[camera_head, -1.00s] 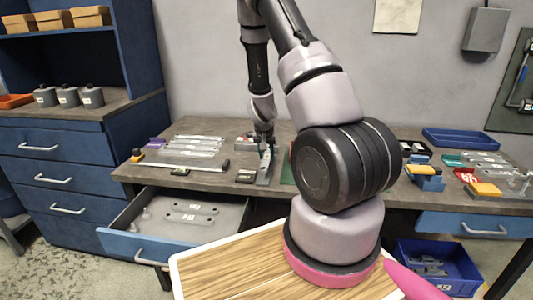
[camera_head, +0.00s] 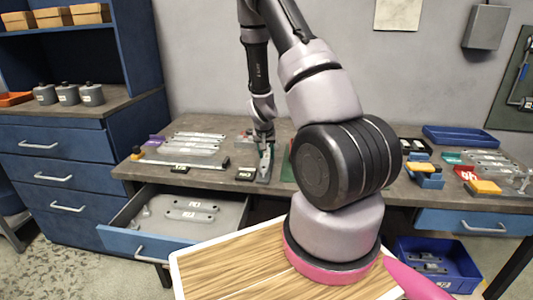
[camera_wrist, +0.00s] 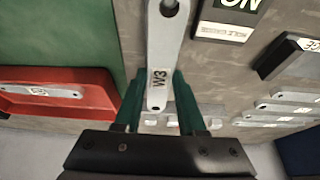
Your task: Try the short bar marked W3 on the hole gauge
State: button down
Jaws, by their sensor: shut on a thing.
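The short bar marked W3 (camera_wrist: 160,55) is light grey metal with a hole near its far end. My gripper (camera_wrist: 160,108) is shut on it, with green fingers on either side of the bar in the wrist view. In the head view my gripper (camera_head: 264,136) is low over the middle of the bench, at a narrow grey piece (camera_head: 265,163). I cannot tell there whether that piece is the bar or the hole gauge. I cannot make out the gauge for certain, nor whether the bar touches anything below.
Several bars (camera_wrist: 285,108) lie right. An open drawer (camera_head: 125,240) holds two bars; a blue bin (camera_head: 445,282) stands below.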

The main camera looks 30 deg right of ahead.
jog(key=shift+f, duration=1.1)
dwell(1.2)
jog(key=shift+r, duration=2.05)
jog(key=shift+f, duration=0.1)
jog(key=shift+f, duration=0.45)
jog(key=shift+f, duration=1.5)
dwell(0.5)
jog(key=shift+c, duration=2.1)
grip_release()
